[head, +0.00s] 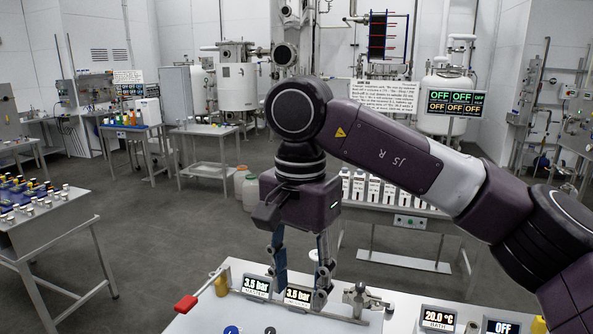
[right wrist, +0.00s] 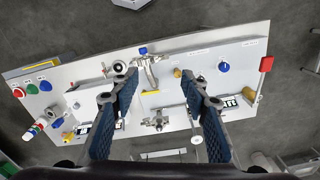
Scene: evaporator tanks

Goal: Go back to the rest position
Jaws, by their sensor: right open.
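My right gripper (head: 300,284) hangs pointing down over the white panel bench (head: 214,318) at the bottom of the head view. Its two blue-padded fingers are apart, with nothing held between them. In the right wrist view the fingers (right wrist: 158,84) stand wide apart above the panel, with a metal valve fitting (right wrist: 150,70) seen through the gap. Whether the fingertips touch anything on the panel is hard to tell. My left gripper does not show.
Behind stands a table with white bottles (head: 374,190). Side tables (head: 50,225) stand left. Grey floor (head: 160,240) between is clear.

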